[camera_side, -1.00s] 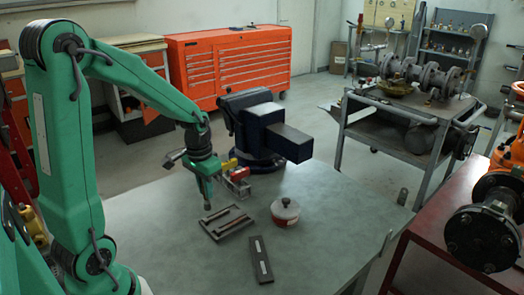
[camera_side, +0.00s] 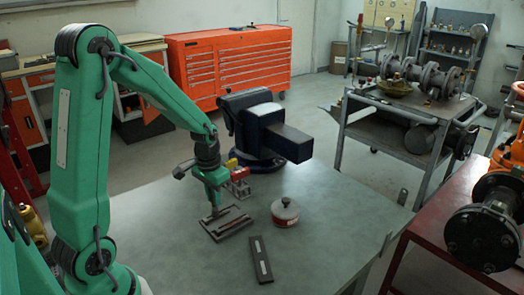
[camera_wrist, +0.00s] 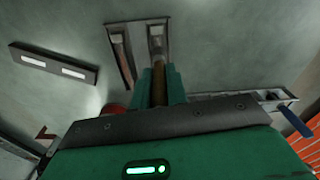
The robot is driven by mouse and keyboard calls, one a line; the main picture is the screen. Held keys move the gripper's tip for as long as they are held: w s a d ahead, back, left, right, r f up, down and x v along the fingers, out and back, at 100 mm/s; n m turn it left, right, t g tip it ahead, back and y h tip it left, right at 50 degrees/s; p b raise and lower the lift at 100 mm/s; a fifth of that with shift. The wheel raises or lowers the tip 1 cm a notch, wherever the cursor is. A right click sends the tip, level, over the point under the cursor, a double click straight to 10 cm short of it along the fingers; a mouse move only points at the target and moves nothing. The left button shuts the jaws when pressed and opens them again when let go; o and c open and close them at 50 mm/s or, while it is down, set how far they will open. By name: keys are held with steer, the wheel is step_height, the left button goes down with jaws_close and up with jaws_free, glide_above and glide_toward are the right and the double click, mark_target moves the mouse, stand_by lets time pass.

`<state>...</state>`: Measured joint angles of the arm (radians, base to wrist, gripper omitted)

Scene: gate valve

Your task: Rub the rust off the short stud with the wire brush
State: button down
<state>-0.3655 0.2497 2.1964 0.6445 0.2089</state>
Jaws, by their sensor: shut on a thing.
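My gripper (camera_side: 214,192) points down at the left part of a shallow tray (camera_side: 207,231) on the bench. In the wrist view its green fingers (camera_wrist: 159,84) are shut on a brown handle, which I take for the wire brush (camera_wrist: 158,82). The brush's pale grey tip (camera_wrist: 156,42) overlaps the tray's right slot. I cannot tell whether it touches anything. In the side view a rust-brown stud (camera_side: 238,224) lies in the tray's front slot; it shows at left in the wrist view (camera_wrist: 121,48). The back slot is partly hidden, and I cannot tell which stud is short.
A round tin with a red band (camera_side: 285,214) stands right of the tray. A dark bar with two pale plates (camera_side: 261,259) lies in front. The bench's right side is clear.

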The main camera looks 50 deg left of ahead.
steer(key=shift+s+r, duration=0.1)
steer(key=shift+s, duration=1.1)
step_height(320, 180, up, 8)
steer(key=shift+w, duration=0.1)
